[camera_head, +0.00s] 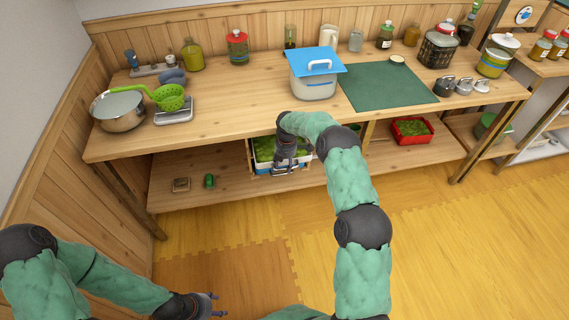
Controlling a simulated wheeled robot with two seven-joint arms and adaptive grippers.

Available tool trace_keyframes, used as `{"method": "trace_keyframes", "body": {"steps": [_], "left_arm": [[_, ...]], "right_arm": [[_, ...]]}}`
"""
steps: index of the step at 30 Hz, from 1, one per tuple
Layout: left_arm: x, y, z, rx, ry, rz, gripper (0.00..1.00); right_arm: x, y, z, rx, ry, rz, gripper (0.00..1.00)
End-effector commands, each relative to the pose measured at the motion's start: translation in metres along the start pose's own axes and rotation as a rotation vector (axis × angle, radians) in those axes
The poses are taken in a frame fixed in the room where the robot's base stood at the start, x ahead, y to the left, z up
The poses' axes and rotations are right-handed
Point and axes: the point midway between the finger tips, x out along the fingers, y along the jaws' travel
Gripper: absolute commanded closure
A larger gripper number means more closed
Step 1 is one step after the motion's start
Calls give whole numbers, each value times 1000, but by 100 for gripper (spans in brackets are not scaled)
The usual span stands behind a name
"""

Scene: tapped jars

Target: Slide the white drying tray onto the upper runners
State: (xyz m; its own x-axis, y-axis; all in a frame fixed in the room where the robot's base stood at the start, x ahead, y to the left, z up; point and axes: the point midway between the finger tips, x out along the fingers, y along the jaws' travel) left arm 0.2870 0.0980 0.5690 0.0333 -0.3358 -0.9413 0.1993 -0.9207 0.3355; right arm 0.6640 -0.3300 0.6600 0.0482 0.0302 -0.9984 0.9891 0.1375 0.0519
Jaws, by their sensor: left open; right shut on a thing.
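The white drying tray (262,164), filled with green leaves, is at the front of the wooden runner frame under the counter. My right gripper (284,170) is shut on its front edge, and my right arm hides part of the tray and the frame. Some blue shows low at the tray's front. I cannot tell which pair of runners the tray is level with or how far in it sits. My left gripper (213,304) is open and empty, low over the floor at the bottom left, far from the tray.
A red tray (398,137) of green leaves sits on the lower shelf to the right. A small wooden block (181,185) and a green item (209,181) lie on that shelf's left. The counter above holds a pot, a scale, a blue-lidded box and jars.

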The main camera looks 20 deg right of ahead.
Motion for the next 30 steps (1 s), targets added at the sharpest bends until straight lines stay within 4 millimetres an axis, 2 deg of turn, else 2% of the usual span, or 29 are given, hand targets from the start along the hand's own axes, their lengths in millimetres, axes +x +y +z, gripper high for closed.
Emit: {"method": "trace_keyframes", "body": {"steps": [5,6,8,9,18,20,21,30], "left_arm": [[0,0,0,0,0,0,46],[0,0,0,0,0,0,46],[0,0,0,0,0,0,46],[0,0,0,0,0,0,46],[0,0,0,0,0,0,46],[0,0,0,0,0,0,46],[0,0,0,0,0,0,46],[0,0,0,0,0,0,46]], "right_arm": [[-2,2,1,0,-2,4,100],[-2,1,1,1,-2,4,41],[-2,1,1,1,-2,4,24],[-2,1,1,1,-1,4,21],[1,-1,-1,-1,2,-3,20],[1,-1,-1,-1,2,-3,3],[1,-1,-1,-1,2,-3,0],[0,0,-1,-1,1,-1,0]]}}
